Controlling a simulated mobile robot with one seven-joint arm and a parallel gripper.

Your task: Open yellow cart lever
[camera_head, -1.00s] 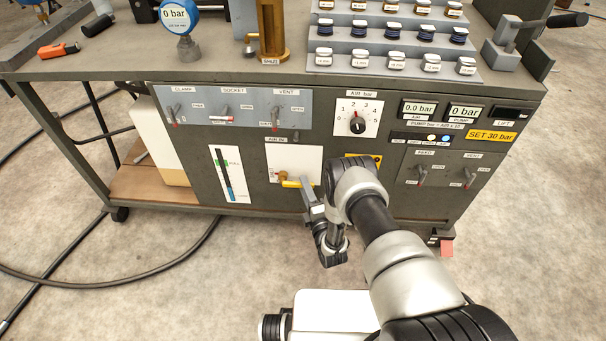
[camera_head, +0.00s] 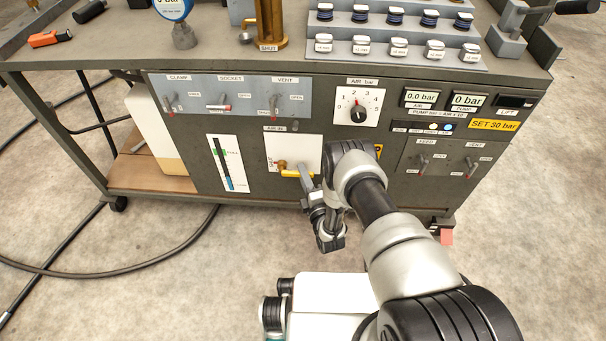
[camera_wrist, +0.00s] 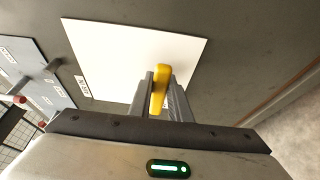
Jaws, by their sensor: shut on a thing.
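The yellow lever (camera_head: 291,173) sits on the white AIR IN panel (camera_head: 282,149) at the front of the cart. My gripper (camera_head: 310,183) is at the lever's right end. In the wrist view, the yellow lever (camera_wrist: 161,76) stands between my gripper's two fingers (camera_wrist: 159,98), which are shut on it. The fingers hide part of the lever, and the brass valve cannot be made out in the wrist view.
The cart's front carries CLAMP, SOCKET and VENT switches (camera_head: 220,104) above, an AIR bar dial (camera_head: 357,112) to the upper right and a level gauge (camera_head: 227,163) to the left. A black hose (camera_head: 120,266) lies on the floor. The floor in front is otherwise mostly clear.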

